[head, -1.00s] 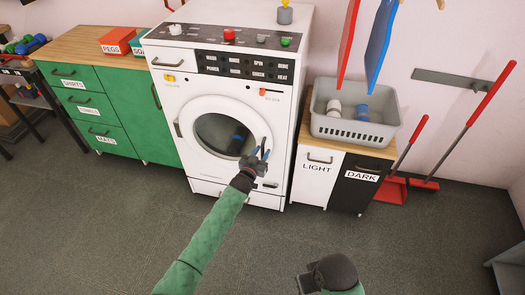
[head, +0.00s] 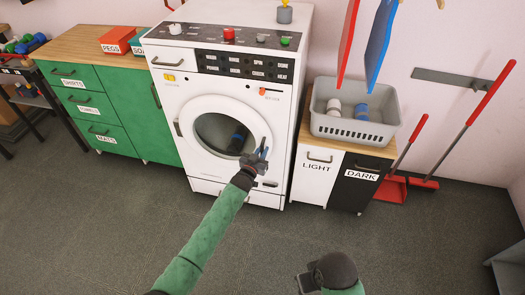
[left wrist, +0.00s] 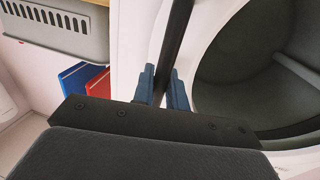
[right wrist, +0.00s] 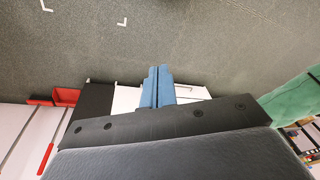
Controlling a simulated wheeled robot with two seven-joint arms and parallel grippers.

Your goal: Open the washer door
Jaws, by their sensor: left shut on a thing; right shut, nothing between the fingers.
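The white washer (head: 170,90) stands against the back wall, with its round door (head: 187,105) on the front. The door has a white ring and a dark round window, and I cannot tell whether it is slightly ajar. My left gripper (head: 262,155) is at the door's right edge. In the left wrist view, the left gripper (left wrist: 165,75) is shut on a dark bar-like door handle (left wrist: 177,35), with the round opening beside it.
Green drawers (head: 135,110) stand left of the washer. The white and black hamper cabinet (head: 316,180) with a grey basket (head: 350,128) stands close on the right. A red broom and dustpan (head: 393,190) lean further right. The floor in front is clear.

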